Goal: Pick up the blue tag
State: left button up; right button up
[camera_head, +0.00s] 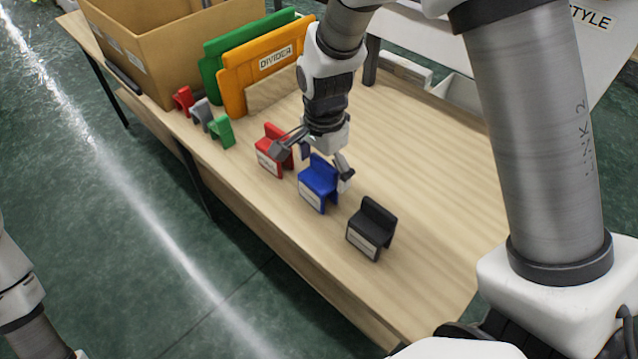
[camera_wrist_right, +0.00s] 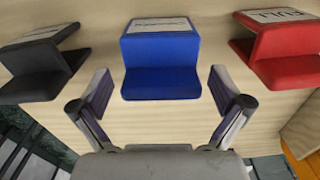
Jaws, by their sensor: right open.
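The blue tag (camera_head: 318,184) stands upright on the wooden table, between a red tag (camera_head: 272,150) and a black tag (camera_head: 371,229). My right gripper (camera_head: 312,162) is open and empty, low over the table at the blue tag. In the right wrist view, the blue tag (camera_wrist_right: 160,62) is centred ahead of the two spread fingers of my right gripper (camera_wrist_right: 160,92), with a gap on each side. I cannot tell whether any finger touches it. My left gripper is out of view.
The red tag (camera_wrist_right: 284,50) and black tag (camera_wrist_right: 42,62) flank the blue one closely. Smaller red, grey and green tags (camera_head: 220,131), an orange divider (camera_head: 262,65) and a cardboard box (camera_head: 150,50) are farther back. The table's right part (camera_head: 440,170) is clear.

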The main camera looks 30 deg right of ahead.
notch_tip(320, 180, down, 3)
jog(key=shift+w+r, duration=0.1)
jog(key=c, duration=1)
jog(key=shift+r, duration=0.1)
